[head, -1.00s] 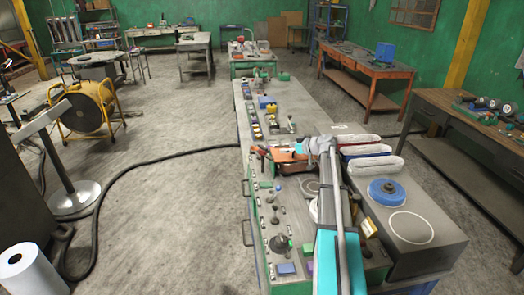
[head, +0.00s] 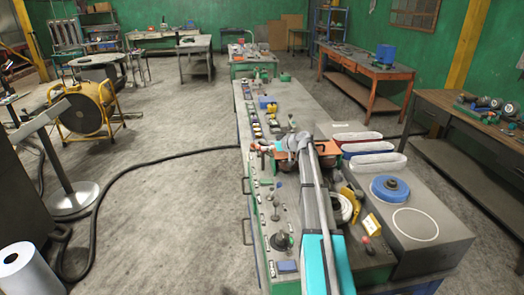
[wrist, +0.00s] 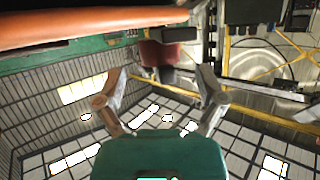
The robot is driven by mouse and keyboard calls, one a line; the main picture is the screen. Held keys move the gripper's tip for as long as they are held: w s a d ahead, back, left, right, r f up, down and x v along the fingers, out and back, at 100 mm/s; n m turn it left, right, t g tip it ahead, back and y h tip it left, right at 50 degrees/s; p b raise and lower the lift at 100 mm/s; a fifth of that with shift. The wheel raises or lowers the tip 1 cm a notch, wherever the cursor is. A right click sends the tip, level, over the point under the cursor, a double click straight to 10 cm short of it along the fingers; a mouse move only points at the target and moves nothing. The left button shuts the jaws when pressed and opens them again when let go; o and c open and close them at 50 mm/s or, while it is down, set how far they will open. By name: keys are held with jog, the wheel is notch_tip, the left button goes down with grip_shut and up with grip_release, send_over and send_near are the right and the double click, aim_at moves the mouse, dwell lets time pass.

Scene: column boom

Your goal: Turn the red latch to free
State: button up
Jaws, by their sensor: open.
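In the wrist view my gripper (wrist: 162,74) is open, its two fingers spread apart. A dark red block (wrist: 160,54), likely the red latch, shows between and just beyond the fingertips. A dark grey part sits against it, and I see no clear grip on it. The latch cannot be made out clearly there, and my arm covers part of the area.
The long bench carries a black knob (head: 281,241), a red-topped lever (head: 366,240) and a blue disc (head: 390,189). Padded white-topped holders (head: 372,163) stand right of my arm. In the wrist view an orange bar (wrist: 90,25) runs close above the left finger. The left floor is mostly open.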

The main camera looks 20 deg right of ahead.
aim_at(263, 145)
jog(key=shift+b+x, duration=0.45)
jog(key=shift+x, duration=1.25)
jog(key=c, duration=1.2)
